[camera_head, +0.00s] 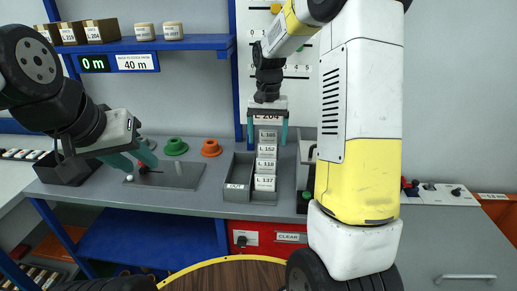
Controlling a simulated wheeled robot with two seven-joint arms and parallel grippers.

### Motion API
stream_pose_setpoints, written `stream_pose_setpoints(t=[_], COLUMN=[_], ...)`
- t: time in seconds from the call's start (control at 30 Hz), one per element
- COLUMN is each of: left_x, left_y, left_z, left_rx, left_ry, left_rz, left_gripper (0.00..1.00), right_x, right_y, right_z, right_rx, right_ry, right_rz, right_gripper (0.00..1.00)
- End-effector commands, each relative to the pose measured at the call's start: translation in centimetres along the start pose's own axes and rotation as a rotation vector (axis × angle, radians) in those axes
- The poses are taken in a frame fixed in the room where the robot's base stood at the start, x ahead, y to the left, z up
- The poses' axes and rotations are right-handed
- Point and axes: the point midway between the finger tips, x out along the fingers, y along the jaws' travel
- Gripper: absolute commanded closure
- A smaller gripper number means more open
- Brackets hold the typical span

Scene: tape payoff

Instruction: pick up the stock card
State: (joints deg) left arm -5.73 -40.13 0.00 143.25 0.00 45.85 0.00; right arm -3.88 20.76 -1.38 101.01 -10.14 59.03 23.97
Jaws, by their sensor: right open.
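White stock cards stand one behind another in a grey tray (238,185) on the bench. The readable ones are L 152 (266,151), L 118 (265,165) and L 137 (264,183); the label behind L 152 is too small to read surely. My left gripper (142,170) is open above a dark plate (178,175) at left.
Green (176,147) and orange (211,148) round pieces stand on the bench left of the tray. A grey device (305,170) stands close right of the tray. My right arm hides part of the bench.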

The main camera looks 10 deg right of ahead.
Motion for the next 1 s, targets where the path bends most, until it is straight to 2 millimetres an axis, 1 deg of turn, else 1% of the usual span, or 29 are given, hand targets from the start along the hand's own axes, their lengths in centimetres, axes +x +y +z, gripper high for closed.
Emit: stream_pose_setpoints(t=[0.03, 0.1, 0.2, 0.3, 0.5, 0.57, 0.6, 0.67, 0.7, 0.83, 1.0], left_x=[0.0, 0.0, 0.0, 0.0, 0.0, 0.0, 0.0, 0.0, 0.0, 0.0, 0.0], left_y=[0.0, 0.0, 0.0, 0.0, 0.0, 0.0, 0.0, 0.0, 0.0, 0.0, 0.0], left_z=[0.0, 0.0, 0.0, 0.0, 0.0, 0.0, 0.0, 0.0, 0.0, 0.0, 0.0], left_rx=[0.000, 0.000, 0.000, 0.000, 0.000, 0.000, 0.000, 0.000, 0.000, 0.000, 0.000], left_ry=[0.000, 0.000, 0.000, 0.000, 0.000, 0.000, 0.000, 0.000, 0.000, 0.000, 0.000], left_rz=[0.000, 0.000, 0.000, 0.000, 0.000, 0.000, 0.000, 0.000, 0.000, 0.000, 0.000], left_gripper=[0.64, 0.64, 0.64, 0.64, 0.64, 0.64, 0.64, 0.64, 0.64, 0.64, 0.64], right_x=[1.0, 2.1, 3.2, 3.7, 3.7, 3.7, 3.7, 3.6, 3.6, 3.6, 3.6], right_y=[0.1, 0.1, 0.1, 0.1, 0.0, 0.0, 0.0, 0.0, 0.0, 0.0, 0.0], right_z=[0.1, 0.0, 0.0, 0.0, 0.0, 0.0, 0.0, 0.0, 0.0, 0.0, 0.0], right_rx=[0.000, 0.000, -0.001, -0.001, -0.001, -0.001, -0.001, -0.001, -0.001, -0.001, -0.001], right_ry=[-0.005, -0.005, -0.003, -0.001, 0.000, 0.000, 0.000, 0.000, 0.000, 0.000, 0.000], right_rz=[0.002, 0.002, 0.001, 0.001, 0.000, 0.000, 0.000, 0.000, 0.000, 0.000, 0.000], right_gripper=[0.18, 0.18, 0.18, 0.18, 0.18, 0.30, 0.38, 0.50, 0.57, 0.83, 0.84])
